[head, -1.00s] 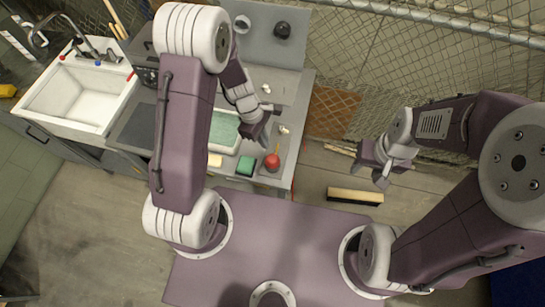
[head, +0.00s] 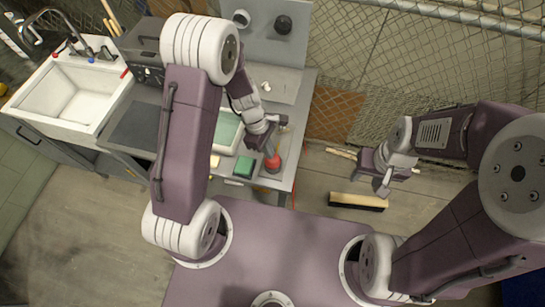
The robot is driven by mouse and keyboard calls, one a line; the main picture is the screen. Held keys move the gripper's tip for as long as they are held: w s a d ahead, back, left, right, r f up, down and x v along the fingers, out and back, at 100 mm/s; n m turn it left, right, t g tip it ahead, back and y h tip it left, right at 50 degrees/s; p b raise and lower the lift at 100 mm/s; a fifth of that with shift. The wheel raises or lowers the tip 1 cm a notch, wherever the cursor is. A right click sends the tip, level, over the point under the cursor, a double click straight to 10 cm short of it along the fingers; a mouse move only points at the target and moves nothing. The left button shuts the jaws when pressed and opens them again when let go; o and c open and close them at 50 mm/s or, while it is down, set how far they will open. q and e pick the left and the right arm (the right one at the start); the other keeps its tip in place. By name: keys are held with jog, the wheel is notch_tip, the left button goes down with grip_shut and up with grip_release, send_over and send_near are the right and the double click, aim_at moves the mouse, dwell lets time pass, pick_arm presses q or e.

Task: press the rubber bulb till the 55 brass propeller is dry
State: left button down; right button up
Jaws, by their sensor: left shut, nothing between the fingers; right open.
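The red rubber bulb (head: 272,165) stands on the right front part of the grey bench. My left gripper (head: 268,147) is shut and empty, with its fingertips just over the bulb, covering its top. I cannot tell whether they touch it. A tray with a green inside (head: 228,133) lies left of the bulb, partly behind my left arm. I cannot make out the brass propeller. My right gripper (head: 385,180) is open and empty, over the floor to the right of the bench.
A green block (head: 244,168) and a pale yellow block (head: 214,161) lie near the bench's front edge. A white sink (head: 68,95) is at left. A broom head (head: 357,202) lies on the floor below my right gripper. A wire fence (head: 440,60) stands behind.

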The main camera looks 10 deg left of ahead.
pick_arm(q)
notch_tip(320, 180, down, 2)
jog(key=shift+f+b, duration=0.15)
jog(key=shift+b, duration=0.65)
jog(key=shift+a+r+p, duration=0.1)
jog(key=shift+r+p, duration=0.15)
jog(key=shift+p, duration=0.1)
jog(key=w+a+r+p, duration=0.1)
jog(key=a+r, duration=0.4)
jog(key=r, duration=0.4)
jog(key=shift+r, duration=0.35)
jog(key=shift+a, duration=0.15)
